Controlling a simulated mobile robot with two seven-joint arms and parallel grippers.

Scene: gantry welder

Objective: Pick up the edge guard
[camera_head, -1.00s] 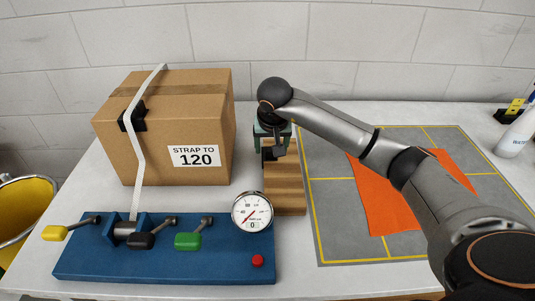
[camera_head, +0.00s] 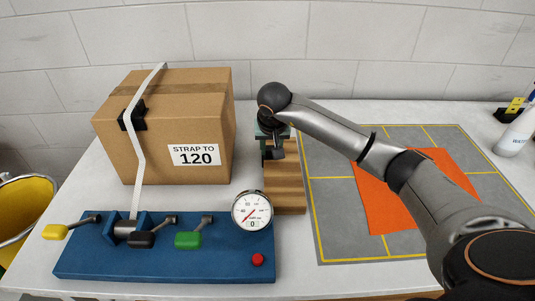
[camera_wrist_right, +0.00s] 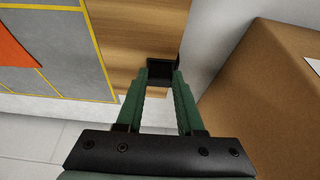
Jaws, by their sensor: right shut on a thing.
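A black edge guard (camera_wrist_right: 161,70) shows in the right wrist view between the fingertips of my right gripper (camera_wrist_right: 160,76). The green fingers are shut on it, over the wooden block (camera_wrist_right: 125,30). In the head view my right gripper (camera_head: 270,148) points down at the upper part of the wooden block (camera_head: 286,190), and the guard there is mostly hidden. I cannot tell whether the guard still touches the wood. My left gripper is not in view.
A blue strapping base (camera_head: 100,265) with levers and a round gauge (camera_head: 252,211) stands in front of the box. A grey mat (camera_head: 330,215) with an orange cloth (camera_head: 380,205) lies on the right under my arm. A spray bottle (camera_head: 515,135) is at the far right.

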